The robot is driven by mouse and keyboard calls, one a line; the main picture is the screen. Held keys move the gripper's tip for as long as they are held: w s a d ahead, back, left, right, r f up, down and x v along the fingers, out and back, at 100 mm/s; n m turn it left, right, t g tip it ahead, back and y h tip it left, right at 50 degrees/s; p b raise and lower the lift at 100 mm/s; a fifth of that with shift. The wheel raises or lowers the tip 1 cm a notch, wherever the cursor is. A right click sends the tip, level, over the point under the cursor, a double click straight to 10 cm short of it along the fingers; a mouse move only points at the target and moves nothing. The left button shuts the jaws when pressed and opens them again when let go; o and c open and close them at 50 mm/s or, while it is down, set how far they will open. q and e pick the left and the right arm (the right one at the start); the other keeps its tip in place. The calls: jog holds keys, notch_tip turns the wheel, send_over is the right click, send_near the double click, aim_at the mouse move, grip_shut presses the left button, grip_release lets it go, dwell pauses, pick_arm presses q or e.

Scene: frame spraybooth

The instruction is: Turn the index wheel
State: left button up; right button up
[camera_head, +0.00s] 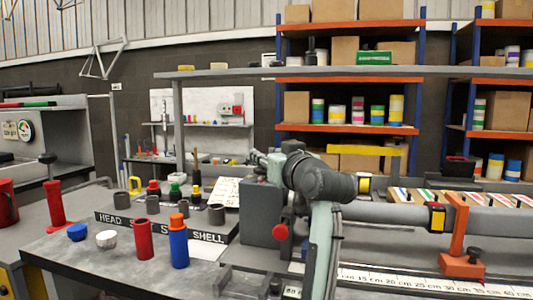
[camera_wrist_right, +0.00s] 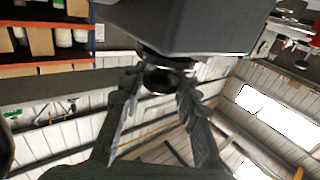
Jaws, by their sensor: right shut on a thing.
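My right arm reaches up from the bottom of the head view and bends left over a grey box (camera_head: 262,212). My right gripper (camera_head: 258,160) is at the top of this box. In the right wrist view, the two fingers of my gripper (camera_wrist_right: 155,100) stand on either side of a dark round part (camera_wrist_right: 160,78), which looks like the index wheel, and are shut on it. It sits against the dark grey housing (camera_wrist_right: 210,25). In the head view the wheel is hidden or too small to make out. My left gripper is not in view.
A grey tube (camera_head: 385,213) runs right from the box, near an orange stand (camera_head: 455,240) and a scale strip (camera_head: 420,282). Shelves stand behind.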

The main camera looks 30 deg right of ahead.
jog(key=o, duration=1.2)
jog(key=shift+c, duration=0.2)
jog(key=v, duration=0.7)
jog(key=shift+s, duration=0.25)
